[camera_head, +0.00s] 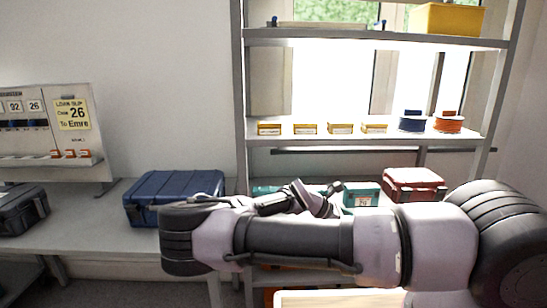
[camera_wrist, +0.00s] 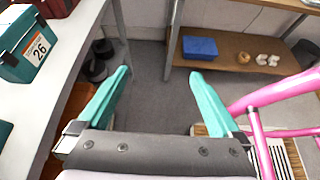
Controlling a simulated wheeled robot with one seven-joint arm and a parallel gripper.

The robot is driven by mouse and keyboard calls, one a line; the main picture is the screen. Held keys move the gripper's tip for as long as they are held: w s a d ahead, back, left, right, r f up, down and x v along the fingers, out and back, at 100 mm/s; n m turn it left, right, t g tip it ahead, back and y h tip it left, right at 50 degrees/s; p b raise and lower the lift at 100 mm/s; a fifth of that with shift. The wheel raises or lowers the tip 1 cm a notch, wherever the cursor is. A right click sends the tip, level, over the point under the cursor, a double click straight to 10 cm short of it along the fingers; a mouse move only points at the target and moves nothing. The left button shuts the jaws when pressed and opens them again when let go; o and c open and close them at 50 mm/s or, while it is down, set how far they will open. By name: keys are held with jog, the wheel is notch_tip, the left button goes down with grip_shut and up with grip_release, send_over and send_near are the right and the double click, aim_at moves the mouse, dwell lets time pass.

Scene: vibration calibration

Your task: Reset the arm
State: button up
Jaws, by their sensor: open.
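My gripper (camera_wrist: 160,75) is open in the wrist view, its two teal fingers spread apart with nothing between them. It points down over bare grey floor, beside a white shelf at the left. In the head view my arm is folded across the front at the right, and the fingers cannot be made out there. A teal case (camera_wrist: 25,48) labelled 26 stands on the shelf, left of the gripper and apart from it. A teal case (camera_head: 362,194) also shows behind my arm in the head view.
A shelving unit (camera_head: 375,40) holds small yellow boxes and spools. A red case (camera_head: 413,184) and a blue case (camera_head: 174,198) stand behind my arm. A sign board (camera_head: 45,130) reads 26, Emre. Pink tubes (camera_wrist: 270,100) lie close right of the gripper; a blue box (camera_wrist: 199,47) sits beyond.

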jog(key=w+a+f+m+y, duration=0.2)
jog(key=a+f+y, duration=0.2)
jog(key=y, duration=0.2)
jog(key=w+a+r+m+t+y, duration=0.3)
jog(key=w+r+m+y, duration=0.1)
jog(key=w+d+r+m+t, duration=0.2)
jog(key=d+r+m, duration=0.15)
jog(key=r, duration=0.55)
jog(key=w+d+r+m+t, duration=0.1)
jog(key=d+r+m, duration=0.1)
jog(key=r+m, duration=0.5)
jog(key=s+d+r+m+y, duration=0.1)
jog(key=s+d+r+m, duration=0.15)
jog(key=s+r, duration=0.4)
jog(key=s+d+r+m, duration=0.1)
jog(key=s+d+r, duration=0.25)
jog(key=r, duration=0.65)
jog(key=s+a+r+y, duration=0.1)
jog(key=s+a+r, duration=0.1)
jog(key=s, duration=0.3)
jog(key=s+a+r+m+y, duration=0.1)
jog(key=s+a+r, duration=0.1)
jog(key=s, duration=0.4)
jog(key=s+a+r+m+t+y, duration=0.1)
jog(key=s+a+r, duration=0.1)
jog(key=s+r, duration=0.2)
jog(key=shift+s+a+r, duration=0.35)
jog(key=shift+s, duration=0.5)
